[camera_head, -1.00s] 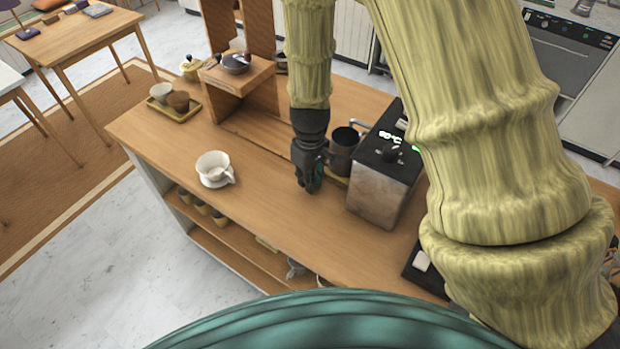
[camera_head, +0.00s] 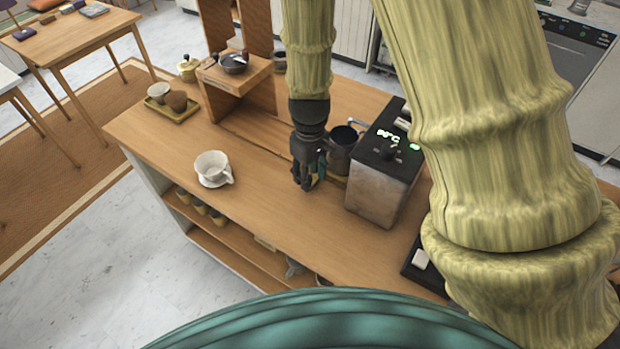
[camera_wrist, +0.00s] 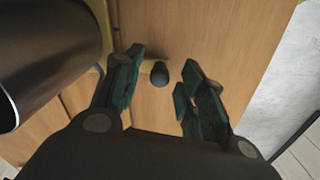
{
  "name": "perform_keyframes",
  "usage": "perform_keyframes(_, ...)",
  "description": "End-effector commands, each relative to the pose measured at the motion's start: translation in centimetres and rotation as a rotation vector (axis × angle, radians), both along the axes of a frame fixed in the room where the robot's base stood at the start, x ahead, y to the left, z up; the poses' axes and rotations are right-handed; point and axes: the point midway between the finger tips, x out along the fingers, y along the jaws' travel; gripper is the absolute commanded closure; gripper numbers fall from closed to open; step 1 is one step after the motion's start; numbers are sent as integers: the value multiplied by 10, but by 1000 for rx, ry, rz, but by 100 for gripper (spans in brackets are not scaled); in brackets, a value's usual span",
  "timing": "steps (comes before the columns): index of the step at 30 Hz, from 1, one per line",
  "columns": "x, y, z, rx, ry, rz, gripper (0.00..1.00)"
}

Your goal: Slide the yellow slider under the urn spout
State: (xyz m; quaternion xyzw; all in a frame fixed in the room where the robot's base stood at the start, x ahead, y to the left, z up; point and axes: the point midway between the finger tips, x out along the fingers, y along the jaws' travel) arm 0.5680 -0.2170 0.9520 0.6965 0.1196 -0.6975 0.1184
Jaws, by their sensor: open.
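The yellow slider (camera_wrist: 128,66) shows in the wrist view as a narrow strip with a dark round knob (camera_wrist: 159,74). In the head view it is mostly hidden behind my gripper (camera_head: 305,184). In the wrist view my gripper (camera_wrist: 161,68) is open, with the knob between its two teal fingertips; I cannot tell whether they touch it. A dark metal pitcher (camera_head: 341,151) stands just right of my gripper, beside the urn (camera_head: 378,192), a metal box with a black top and lit display. The pitcher fills the left of the wrist view (camera_wrist: 40,60). The urn spout is not clearly visible.
A white cup on a saucer (camera_head: 213,168) stands left on the wooden counter (camera_head: 255,215).

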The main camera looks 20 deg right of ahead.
Motion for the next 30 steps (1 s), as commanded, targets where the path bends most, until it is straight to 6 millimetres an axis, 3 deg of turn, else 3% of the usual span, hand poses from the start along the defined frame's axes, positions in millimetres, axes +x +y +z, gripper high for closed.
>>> perform_keyframes(18, -2, -1, 82, 0, 2, -1, 60)
perform_keyframes(30, -3, -1, 95, 0, 4, -1, 60)
